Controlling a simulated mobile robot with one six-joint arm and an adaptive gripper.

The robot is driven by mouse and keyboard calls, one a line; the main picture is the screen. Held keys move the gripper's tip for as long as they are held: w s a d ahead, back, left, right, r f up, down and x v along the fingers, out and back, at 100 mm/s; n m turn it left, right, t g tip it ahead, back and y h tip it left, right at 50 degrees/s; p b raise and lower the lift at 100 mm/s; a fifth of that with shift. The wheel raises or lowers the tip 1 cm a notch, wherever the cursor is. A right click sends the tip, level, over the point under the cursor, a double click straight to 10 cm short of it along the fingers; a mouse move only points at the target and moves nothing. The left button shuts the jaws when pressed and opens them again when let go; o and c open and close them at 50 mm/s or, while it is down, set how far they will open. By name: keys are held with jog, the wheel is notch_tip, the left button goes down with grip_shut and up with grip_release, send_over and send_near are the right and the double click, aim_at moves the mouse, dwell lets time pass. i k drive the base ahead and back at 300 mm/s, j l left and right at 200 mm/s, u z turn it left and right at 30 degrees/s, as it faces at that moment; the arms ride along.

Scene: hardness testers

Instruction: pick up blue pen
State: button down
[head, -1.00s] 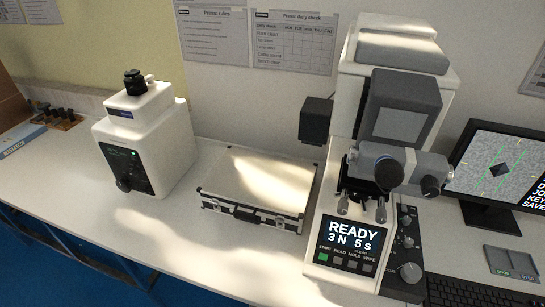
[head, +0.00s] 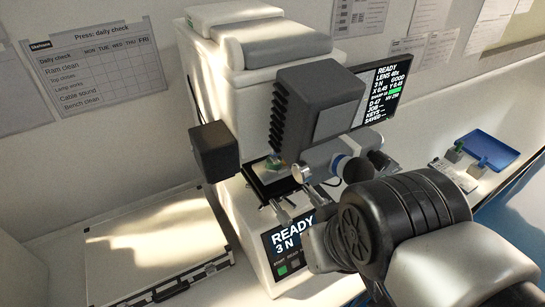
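I see no blue pen in the head view. Parts of my arm (head: 405,225) cover the lower right, in front of the large tester. The bench behind my arm is partly hidden.
The large white tester (head: 225,95) stands in the middle, with a lit READY panel (head: 288,238) and a side screen (head: 385,90). A silver case (head: 150,245) lies on the left. A blue tray (head: 494,150) and small blocks (head: 454,152) sit on the right-hand bench.

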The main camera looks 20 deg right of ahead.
aim_at(485, 158)
jog(key=l+z, duration=0.1)
jog(key=z, duration=0.4)
jog(key=l+z, duration=0.15)
jog(key=z, duration=0.35)
jog(key=l+z, duration=0.1)
jog(key=z, duration=0.4)
jog(key=i+l, duration=0.95)
jog(key=l, duration=0.15)
jog(key=i+l+u, duration=0.4)
jog(key=i+l, duration=0.15)
jog(key=i+l+u, duration=0.4)
jog(key=i+l, duration=0.3)
jog(key=l, duration=0.1)
